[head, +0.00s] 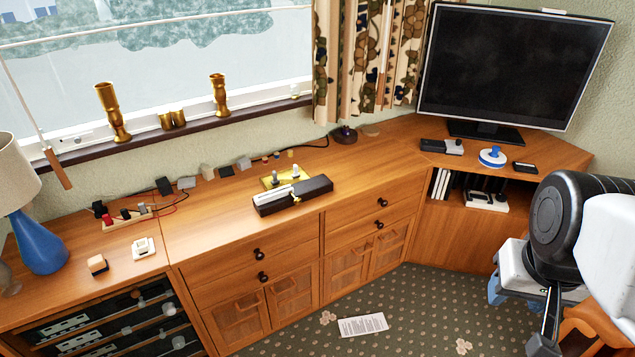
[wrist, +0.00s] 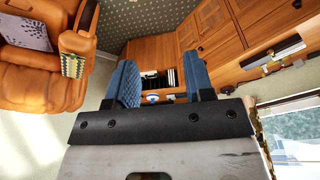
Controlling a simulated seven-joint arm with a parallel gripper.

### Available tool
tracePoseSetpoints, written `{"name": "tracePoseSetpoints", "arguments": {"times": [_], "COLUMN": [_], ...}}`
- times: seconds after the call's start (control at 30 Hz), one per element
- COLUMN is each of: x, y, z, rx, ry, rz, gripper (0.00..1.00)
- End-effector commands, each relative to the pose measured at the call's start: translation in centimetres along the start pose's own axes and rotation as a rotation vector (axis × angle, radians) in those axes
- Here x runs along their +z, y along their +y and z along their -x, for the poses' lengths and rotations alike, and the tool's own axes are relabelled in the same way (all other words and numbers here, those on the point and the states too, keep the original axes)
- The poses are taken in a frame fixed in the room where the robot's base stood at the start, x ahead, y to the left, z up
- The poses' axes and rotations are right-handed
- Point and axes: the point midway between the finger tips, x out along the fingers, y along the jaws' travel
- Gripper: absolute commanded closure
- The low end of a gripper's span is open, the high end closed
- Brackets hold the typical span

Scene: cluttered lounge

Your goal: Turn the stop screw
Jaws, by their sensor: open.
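No part can be clearly made out as the stop screw. A long dark box (head: 310,190) with a pale top strip and a small brass-coloured part (head: 295,202) stands on the wooden cabinet top. Behind it is a yellow plate (head: 269,182) with small silver knobs. The dark box also shows in the wrist view (wrist: 287,46), at the upper right. My gripper (wrist: 160,62) has its two blue fingers apart with nothing held between them. In the head view my gripper (head: 497,291) is at the lower right, well away from the box and above the floor.
The cabinet top (head: 220,217) is clear in front of the box. Small blocks and cables lie along the wall. A blue lamp (head: 38,240) stands at left, a monitor (head: 510,65) and a blue-and-white round thing (head: 492,156) at right. An orange armchair (wrist: 35,85) is in the wrist view.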

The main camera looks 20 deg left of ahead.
Motion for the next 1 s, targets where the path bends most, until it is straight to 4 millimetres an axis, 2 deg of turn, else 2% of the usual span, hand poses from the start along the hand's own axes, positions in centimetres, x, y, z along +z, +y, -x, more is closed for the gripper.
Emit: {"name": "tracePoseSetpoints", "arguments": {"times": [0.1,0.17,0.27,0.47,0.67,1.0], "x": [0.0,0.0,-0.3,-2.6,-7.5,-17.4], "y": [0.0,0.0,-0.1,-0.4,-1.4,-4.9], "z": [0.0,0.0,-0.1,-0.8,-2.5,-6.6], "rx": [0.000,0.000,0.000,0.004,0.010,0.012], "ry": [0.000,0.000,0.005,0.041,0.123,0.306], "rz": [0.000,0.000,0.004,0.036,0.106,0.262], "gripper": [0.50,0.43,0.43,0.43,0.43,0.43]}}
